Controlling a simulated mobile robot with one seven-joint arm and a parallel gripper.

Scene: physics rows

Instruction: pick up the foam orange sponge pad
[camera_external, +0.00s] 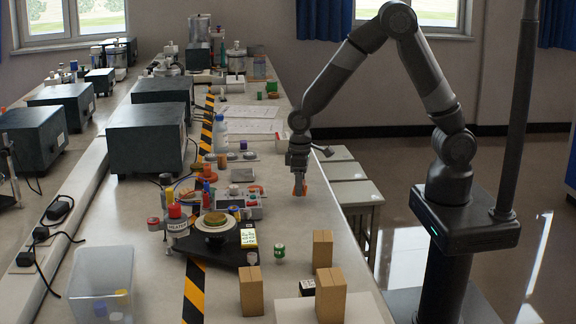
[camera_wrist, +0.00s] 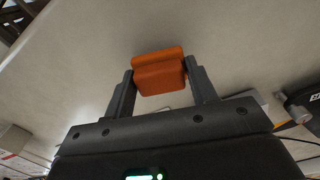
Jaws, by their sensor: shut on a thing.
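The orange foam sponge pad (camera_wrist: 158,72) is between the two fingers of my gripper (camera_wrist: 162,85) in the wrist view. The fingers press on its left and right sides, and my gripper is shut on it. I cannot tell whether the pad still touches the bench top.
The bench (camera_external: 330,225) is bare around the gripper. Cardboard boxes (camera_external: 250,290) stand at the near end, with a small green container (camera_external: 279,252) behind them. A hotplate (camera_external: 215,240) and a clear bin (camera_external: 88,290) are to the left. Stools (camera_external: 355,190) stand beyond the right edge.

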